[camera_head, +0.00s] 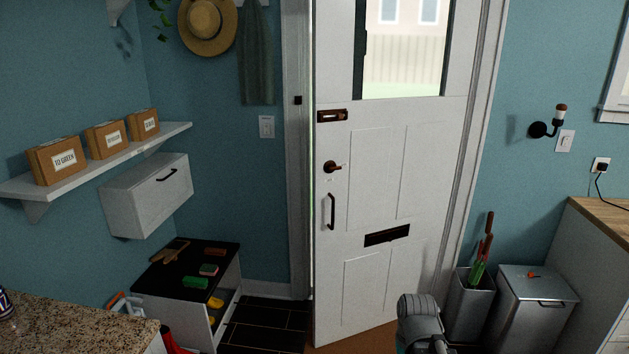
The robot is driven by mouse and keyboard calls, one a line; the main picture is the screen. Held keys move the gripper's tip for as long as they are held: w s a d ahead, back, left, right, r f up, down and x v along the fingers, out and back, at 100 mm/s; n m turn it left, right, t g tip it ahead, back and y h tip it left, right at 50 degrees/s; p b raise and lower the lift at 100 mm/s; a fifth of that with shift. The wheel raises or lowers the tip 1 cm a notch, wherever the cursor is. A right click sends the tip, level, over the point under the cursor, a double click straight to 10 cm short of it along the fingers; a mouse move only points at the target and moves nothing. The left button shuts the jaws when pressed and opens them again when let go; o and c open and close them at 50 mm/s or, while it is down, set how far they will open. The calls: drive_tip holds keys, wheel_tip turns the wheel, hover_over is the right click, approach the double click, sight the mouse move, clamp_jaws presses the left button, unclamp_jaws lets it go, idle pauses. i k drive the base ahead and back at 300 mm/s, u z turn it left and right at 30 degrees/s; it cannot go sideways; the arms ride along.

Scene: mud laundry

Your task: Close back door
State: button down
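The white back door (385,215) stands in the middle of the view, with a window in its upper part. It looks slightly ajar: a narrow bright gap shows between its left edge and the door frame (297,150). On its left side are a dark lock (332,115), a round knob (332,167) and a vertical pull handle (332,211). A mail slot (387,235) is lower down. A grey part of my arm shows at the bottom, in front of the door's lower right. My gripper's fingers are not in view.
A metal umbrella bin (468,308) and a lidded metal bin (535,305) stand right of the door. A black-topped cabinet (187,270) stands left, beside dark floor tiles (265,325). A speckled counter (75,325) fills the lower left corner.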

sight(398, 157)
drive_tip(key=i, duration=0.9)
